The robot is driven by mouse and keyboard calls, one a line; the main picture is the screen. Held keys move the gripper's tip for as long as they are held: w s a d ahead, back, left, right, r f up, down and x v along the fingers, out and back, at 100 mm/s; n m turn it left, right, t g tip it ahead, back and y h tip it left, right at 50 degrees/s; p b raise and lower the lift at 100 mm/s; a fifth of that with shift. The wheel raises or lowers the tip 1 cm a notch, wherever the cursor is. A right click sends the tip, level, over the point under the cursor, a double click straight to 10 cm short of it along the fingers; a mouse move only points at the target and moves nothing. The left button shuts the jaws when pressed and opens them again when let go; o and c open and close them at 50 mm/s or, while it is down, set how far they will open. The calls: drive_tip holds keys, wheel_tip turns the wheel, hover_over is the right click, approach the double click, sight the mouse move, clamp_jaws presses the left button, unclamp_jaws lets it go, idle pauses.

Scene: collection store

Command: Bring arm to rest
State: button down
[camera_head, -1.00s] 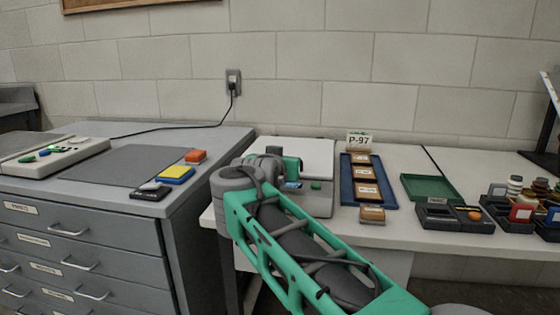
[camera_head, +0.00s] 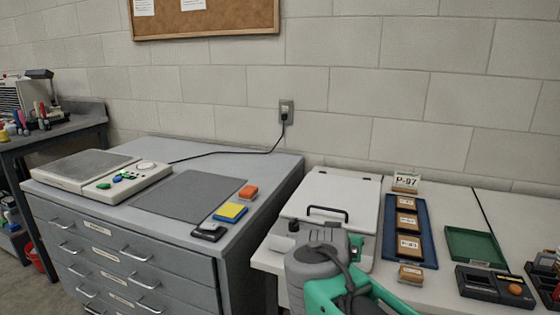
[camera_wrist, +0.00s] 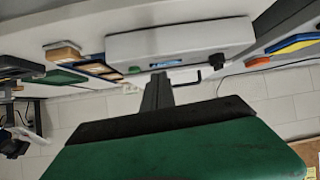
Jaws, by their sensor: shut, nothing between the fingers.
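My arm (camera_head: 345,285) shows at the bottom of the head view, with a grey joint and a green link in front of the white-lidded case (camera_head: 332,200). My gripper is hidden in the head view. In the wrist view my gripper (camera_wrist: 158,82) is shut with nothing in it, and its dark fingers point toward the case, which also shows there (camera_wrist: 180,50). The wrist picture looks upside down, with the wall below the tables.
A blue tray (camera_head: 426,222) with several labelled blocks and a green tray (camera_head: 474,247) lie right of the case. A grey drawer cabinet (camera_head: 140,262) at left bears a console (camera_head: 125,183), a mat (camera_head: 190,195) and small coloured blocks. The wall is behind.

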drive_tip(key=s+r+n+g+y+p, duration=0.1)
drive_tip(key=s+r+g+y+p, duration=0.1)
drive_tip(key=s+p, duration=0.7)
drive_tip(key=s+r+n+g+y+p, duration=0.1)
drive_tip(key=s+r+g+p, duration=0.4)
drive_tip(key=s+p, duration=0.5)
wheel_tip(320, 180, up, 2)
drive_tip(key=shift+d+n+g+y+p, duration=0.15)
drive_tip(key=shift+n+g+y+p, duration=0.2)
drive_tip(key=shift+n+p, duration=0.65)
